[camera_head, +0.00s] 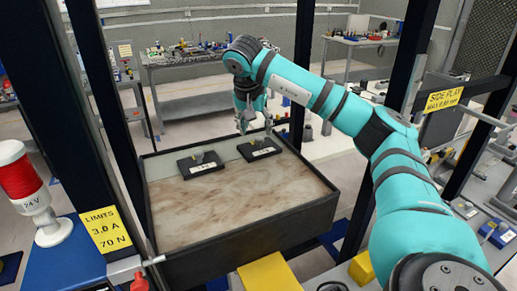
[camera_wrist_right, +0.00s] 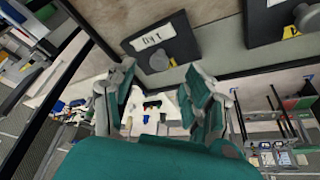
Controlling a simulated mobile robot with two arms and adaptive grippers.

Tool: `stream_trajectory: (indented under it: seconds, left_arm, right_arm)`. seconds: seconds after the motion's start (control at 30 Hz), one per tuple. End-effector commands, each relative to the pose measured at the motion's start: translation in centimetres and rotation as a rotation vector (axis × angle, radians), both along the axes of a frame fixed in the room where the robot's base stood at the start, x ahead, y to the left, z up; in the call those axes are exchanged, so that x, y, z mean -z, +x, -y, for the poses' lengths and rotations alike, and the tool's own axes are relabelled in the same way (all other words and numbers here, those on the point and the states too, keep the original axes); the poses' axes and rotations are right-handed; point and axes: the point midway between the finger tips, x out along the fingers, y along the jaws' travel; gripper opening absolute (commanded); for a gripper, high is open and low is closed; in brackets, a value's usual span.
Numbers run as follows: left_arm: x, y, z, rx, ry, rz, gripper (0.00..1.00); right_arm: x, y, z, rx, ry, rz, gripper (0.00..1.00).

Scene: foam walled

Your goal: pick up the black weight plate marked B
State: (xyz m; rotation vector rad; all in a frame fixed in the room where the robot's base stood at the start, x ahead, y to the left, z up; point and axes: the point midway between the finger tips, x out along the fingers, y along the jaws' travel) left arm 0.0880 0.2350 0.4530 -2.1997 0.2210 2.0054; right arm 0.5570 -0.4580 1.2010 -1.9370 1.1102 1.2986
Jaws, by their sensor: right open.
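Two black square plates, each with a grey knob and a white label, lie on the tray's bottom: a left plate (camera_head: 188,166) and a right plate (camera_head: 248,153). My right gripper (camera_head: 245,126) is above the far edge of the tray, just behind the right plate, open and empty. In the right wrist view, the gripper (camera_wrist_right: 160,72) has its fingers wide apart. One plate (camera_wrist_right: 181,45) shows beyond the fingertips, apart from them; another plate (camera_wrist_right: 262,30) is at upper right. My left gripper is out of view.
A dark-walled tray (camera_head: 262,228) with a marbled bottom holds the plates; its front half is clear. Dark posts (camera_head: 103,120) stand either side. A red beacon (camera_head: 20,180) and a yellow limits sign (camera_head: 102,229) are at left. A cluttered bench (camera_head: 185,59) stands behind.

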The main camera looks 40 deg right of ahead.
Motion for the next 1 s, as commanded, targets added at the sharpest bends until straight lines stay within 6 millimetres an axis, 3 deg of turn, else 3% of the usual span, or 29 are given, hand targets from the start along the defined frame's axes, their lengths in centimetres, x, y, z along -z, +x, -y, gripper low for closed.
stream_trajectory:
  seconds: [0.23,0.5,0.8,1.0]
  left_arm:
    - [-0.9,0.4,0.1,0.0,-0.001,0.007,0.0]
    - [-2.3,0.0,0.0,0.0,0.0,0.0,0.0]
    - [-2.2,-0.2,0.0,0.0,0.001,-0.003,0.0]
    - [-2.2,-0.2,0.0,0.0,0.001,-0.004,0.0]
  right_arm:
    - [1.5,0.4,0.8,0.003,-0.001,-0.002,0.53]
    - [4.9,1.5,2.2,0.002,0.0,-0.002,0.53]
    - [5.4,1.6,2.4,0.001,-0.001,0.001,0.53]
    - [5.4,1.6,2.4,0.001,-0.001,0.001,0.26]
